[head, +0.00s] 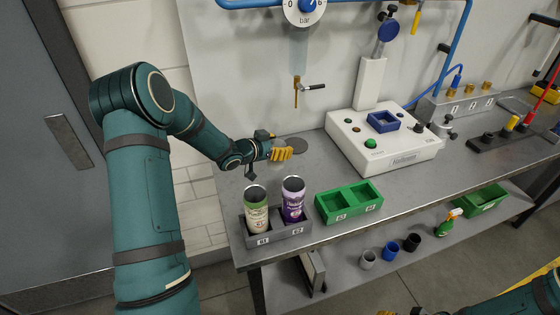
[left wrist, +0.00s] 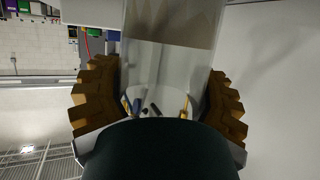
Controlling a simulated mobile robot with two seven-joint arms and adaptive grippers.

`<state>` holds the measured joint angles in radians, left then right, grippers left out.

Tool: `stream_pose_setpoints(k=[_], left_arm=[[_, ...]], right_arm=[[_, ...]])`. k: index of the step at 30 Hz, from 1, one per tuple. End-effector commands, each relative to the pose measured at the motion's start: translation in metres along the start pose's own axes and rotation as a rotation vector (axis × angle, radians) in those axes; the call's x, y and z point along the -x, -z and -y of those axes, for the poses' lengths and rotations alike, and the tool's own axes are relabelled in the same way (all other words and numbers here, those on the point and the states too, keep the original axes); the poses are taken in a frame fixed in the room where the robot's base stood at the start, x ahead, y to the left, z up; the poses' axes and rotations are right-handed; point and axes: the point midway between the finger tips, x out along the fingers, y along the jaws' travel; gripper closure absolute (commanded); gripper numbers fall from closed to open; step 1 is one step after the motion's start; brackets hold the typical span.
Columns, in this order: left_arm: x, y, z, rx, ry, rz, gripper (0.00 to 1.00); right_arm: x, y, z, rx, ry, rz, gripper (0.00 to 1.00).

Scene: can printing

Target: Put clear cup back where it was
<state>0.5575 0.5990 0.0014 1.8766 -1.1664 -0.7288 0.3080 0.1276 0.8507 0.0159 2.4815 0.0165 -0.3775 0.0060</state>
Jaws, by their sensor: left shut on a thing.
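A grey holder (head: 275,233) with a green-white can (head: 256,212) and a purple can (head: 293,202) stands at the front left. A green two-slot tray (head: 348,202) is beside it. A white machine (head: 385,145) stands behind. A tap (head: 297,90) sticks out from the wall.

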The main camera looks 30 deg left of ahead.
Motion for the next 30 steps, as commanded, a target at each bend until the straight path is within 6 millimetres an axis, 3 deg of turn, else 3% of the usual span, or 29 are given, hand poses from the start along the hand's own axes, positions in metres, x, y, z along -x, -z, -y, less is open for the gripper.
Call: stream_pose_setpoints(k=[13,26,27,29,30], left_arm=[[-0.016,-0.044,0.001,0.001,0.001,0.002,0.76],[-0.018,-0.050,0.000,-0.001,0.001,0.000,0.76],[-0.018,-0.049,0.000,-0.001,0.001,0.000,0.19],[-0.018,-0.049,0.000,-0.001,0.001,0.000,0.00],[-0.018,-0.049,0.000,-0.001,0.001,0.000,0.00]], right_arm=[[-0.005,-0.002,-0.002,0.001,0.000,0.004,0.57],[-0.009,-0.004,-0.003,0.002,0.000,0.007,0.57],[-0.008,-0.004,-0.003,0.002,0.000,0.007,0.57],[-0.008,-0.004,-0.003,0.002,0.000,0.007,0.57],[-0.008,-0.004,-0.003,0.002,0.000,0.007,0.57]])
